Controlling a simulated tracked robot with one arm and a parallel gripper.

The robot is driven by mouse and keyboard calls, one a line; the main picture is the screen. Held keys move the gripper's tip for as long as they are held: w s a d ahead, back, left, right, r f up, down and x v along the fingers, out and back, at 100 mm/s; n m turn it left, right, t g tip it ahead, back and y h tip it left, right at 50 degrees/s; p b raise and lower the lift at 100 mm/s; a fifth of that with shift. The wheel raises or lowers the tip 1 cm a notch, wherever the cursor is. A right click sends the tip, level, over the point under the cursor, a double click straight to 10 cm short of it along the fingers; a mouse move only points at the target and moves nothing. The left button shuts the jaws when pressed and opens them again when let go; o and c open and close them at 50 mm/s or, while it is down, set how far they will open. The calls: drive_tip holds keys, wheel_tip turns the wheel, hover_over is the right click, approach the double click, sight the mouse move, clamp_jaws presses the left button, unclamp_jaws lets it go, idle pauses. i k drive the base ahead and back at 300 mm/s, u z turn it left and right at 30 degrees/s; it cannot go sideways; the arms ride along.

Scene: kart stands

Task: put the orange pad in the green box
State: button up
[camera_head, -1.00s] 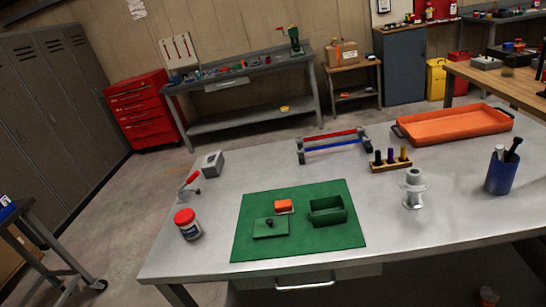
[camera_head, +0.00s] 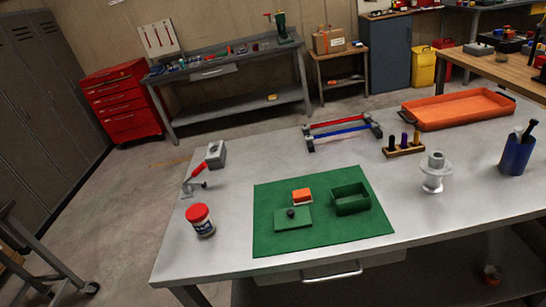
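The orange pad (camera_head: 302,196) is a small block with a pale lower edge. It lies on the green mat (camera_head: 275,248) on the grey metal table. The open green box (camera_head: 351,199) stands on the mat to the right of the pad and looks empty. A flat green lid (camera_head: 292,219) with a dark knob lies just in front of the pad, very close to it; I cannot tell if they touch. My gripper does not show in this view.
A red-capped jar (camera_head: 201,220) and a small red-handled clamp (camera_head: 195,178) stand left of the mat. A white spool (camera_head: 433,171), a blue cup (camera_head: 516,154), a wooden peg holder (camera_head: 403,151) and an orange tray (camera_head: 458,109) are on the right. Bare tabletop surrounds the mat.

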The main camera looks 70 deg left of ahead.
sight(350, 204)
drive_tip(key=u, duration=1.5)
drive_tip(key=i, duration=1)
